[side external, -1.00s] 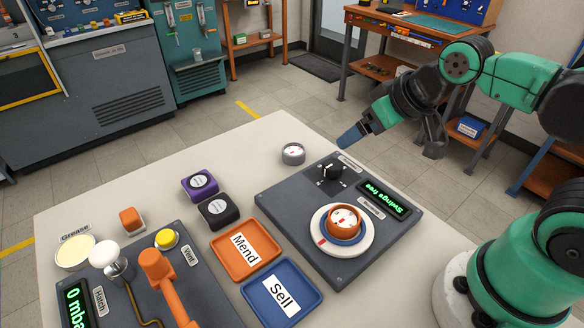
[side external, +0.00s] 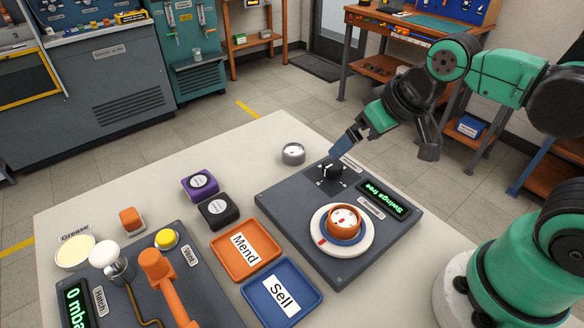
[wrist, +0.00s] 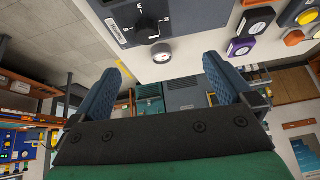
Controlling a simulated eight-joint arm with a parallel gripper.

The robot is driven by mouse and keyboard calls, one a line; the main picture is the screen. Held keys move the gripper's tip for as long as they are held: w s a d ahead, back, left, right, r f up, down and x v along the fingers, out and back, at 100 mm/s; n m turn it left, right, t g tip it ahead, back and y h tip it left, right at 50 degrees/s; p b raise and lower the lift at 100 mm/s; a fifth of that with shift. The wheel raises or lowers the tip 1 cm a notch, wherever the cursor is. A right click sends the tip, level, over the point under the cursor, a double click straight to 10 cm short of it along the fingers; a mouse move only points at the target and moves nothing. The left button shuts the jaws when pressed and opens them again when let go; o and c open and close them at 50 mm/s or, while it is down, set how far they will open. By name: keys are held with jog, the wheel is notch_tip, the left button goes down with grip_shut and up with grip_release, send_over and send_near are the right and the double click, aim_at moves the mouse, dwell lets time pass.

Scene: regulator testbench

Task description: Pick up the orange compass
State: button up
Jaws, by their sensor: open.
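The orange compass (side external: 343,224) is a round orange case with a white face. It sits on a white round plate (side external: 323,242) with a red mark, on the dark panel at the right of the table. My gripper (side external: 345,146) is above the panel's far end, near the black knob, apart from the compass and beyond it in the side view. In the wrist view my gripper (wrist: 158,62) shows two blue fingers spread wide with nothing between them held. The compass does not show in the wrist view.
A black knob (side external: 330,170) and a green display (side external: 383,197) are on the same panel. A grey round instrument (side external: 293,153) stands beside it. Orange (side external: 245,270) and blue (side external: 263,294) trays lie left of the panel. Purple (side external: 200,186) and black (side external: 215,212) cased instruments stand behind the trays.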

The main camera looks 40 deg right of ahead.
aim_at(344, 216)
jog(key=s+a+f+g, duration=0.1)
jog(key=s+a+f+m+g, duration=0.1)
jog(key=a+g, duration=0.1)
jog(key=s+a+f+g, duration=0.1)
jog(key=a+g, duration=0.1)
jog(key=shift+a+m, duration=0.2)
jog(key=shift+m, duration=0.1)
jog(key=shift+s+a+f+g, duration=0.2)
jog(key=shift+s+f+g, duration=0.1)
jog(key=shift+f+g, duration=0.15)
jog(key=shift+f, duration=2.5)
jog(key=c, duration=1.5)
notch_tip(344, 216, up, 30)
